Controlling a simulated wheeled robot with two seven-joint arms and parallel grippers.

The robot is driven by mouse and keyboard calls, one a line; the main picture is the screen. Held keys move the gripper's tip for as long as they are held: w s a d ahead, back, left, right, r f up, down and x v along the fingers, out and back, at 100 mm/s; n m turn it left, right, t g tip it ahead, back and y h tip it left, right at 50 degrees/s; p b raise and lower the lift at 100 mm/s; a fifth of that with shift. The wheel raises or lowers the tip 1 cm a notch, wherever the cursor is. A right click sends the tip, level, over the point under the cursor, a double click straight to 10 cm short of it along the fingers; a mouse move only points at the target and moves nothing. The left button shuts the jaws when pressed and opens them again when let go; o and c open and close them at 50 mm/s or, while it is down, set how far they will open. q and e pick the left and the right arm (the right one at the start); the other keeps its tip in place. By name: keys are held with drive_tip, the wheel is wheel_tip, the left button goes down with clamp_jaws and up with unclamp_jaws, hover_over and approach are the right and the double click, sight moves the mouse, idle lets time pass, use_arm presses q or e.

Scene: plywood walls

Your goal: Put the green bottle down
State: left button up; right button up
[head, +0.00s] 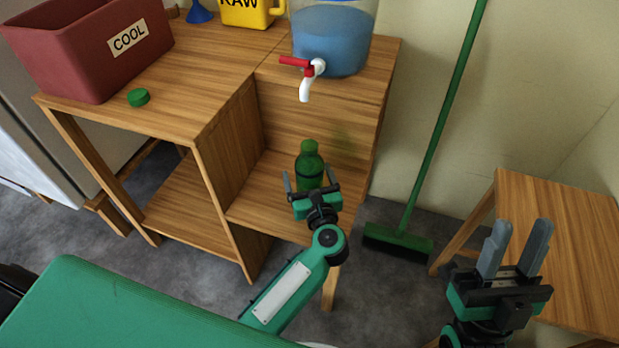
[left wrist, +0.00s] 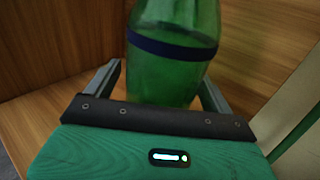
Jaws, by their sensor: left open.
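The green bottle (head: 309,167) stands upright on the lower wooden shelf, below the white tap with a red handle. It also shows in the left wrist view (left wrist: 172,70), with a dark blue band around it; its top is cut off there. My left gripper (head: 312,186) is open, with one finger on each side of the bottle's lower part. In the left wrist view a gap shows beside the fingers. My right gripper (head: 518,245) is open and empty at the lower right, in front of a wooden table.
A water dispenser (head: 331,35) stands on the upper shelf above the bottle, its tap (head: 305,80) overhanging. A red COOL box (head: 85,45) and a green cap (head: 138,97) sit on the left top. A green broom (head: 398,240) leans at the wall. A wooden table (head: 570,230) stands right.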

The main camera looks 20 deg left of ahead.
use_arm(q)
drive_tip(key=shift+w+a, duration=0.1)
drive_tip(key=shift+w, duration=0.05)
drive_tip(key=c, duration=1.2)
drive_tip(key=shift+o, duration=0.2)
drive_tip(key=shift+r, duration=0.1)
